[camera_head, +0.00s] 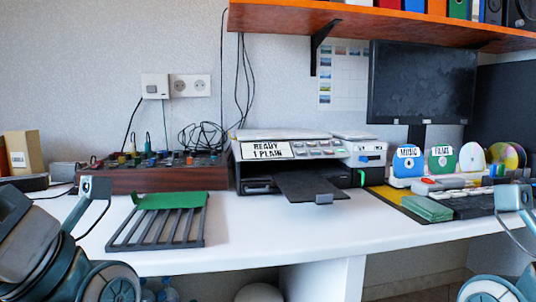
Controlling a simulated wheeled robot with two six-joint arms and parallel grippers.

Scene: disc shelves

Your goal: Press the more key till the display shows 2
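A grey printer-like machine (290,150) stands on the white desk at the middle. Its display (266,150) reads "READY" and "1 PLAIN". A panel of small keys (318,149) sits right of the display; their labels are too small to read, so I cannot tell which is the more key. Parts of my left arm show at the lower left and parts of my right arm at the lower right. Both arms are apart from the machine. I cannot make out the fingers of either gripper.
A dark slotted rack (155,231) with a green piece (171,200) lies front left. A wooden-sided mixer (150,174) stands behind it. A dark tray (312,186) juts from the machine. Discs (407,162) and a green stack (427,208) are at right. An orange shelf (390,24) hangs above.

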